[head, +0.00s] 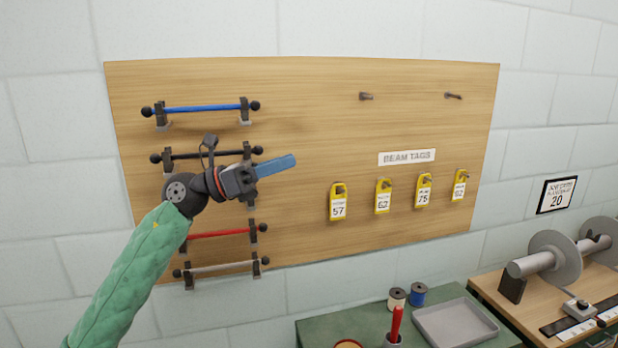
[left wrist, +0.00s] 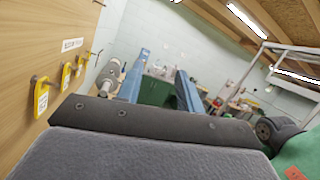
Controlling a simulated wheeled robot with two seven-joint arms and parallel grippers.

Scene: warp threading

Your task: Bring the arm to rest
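My left gripper (head: 288,161) is raised in front of the wooden wall board (head: 310,100), its blue fingers pointing right. In the left wrist view the two blue fingers of my left gripper (left wrist: 162,86) stand apart with nothing between them; the room shows through the gap. My green-sleeved left arm comes in from the lower left in the head view. My right gripper is in neither view.
The board carries a blue rod (head: 203,108), a dark rod, a red rod (head: 218,233), a grey rod and several yellow tags (head: 338,202). A green table (head: 355,325) holds spools (head: 418,294), a red-handled tool and a grey tray (head: 455,326). A wooden bench stands right.

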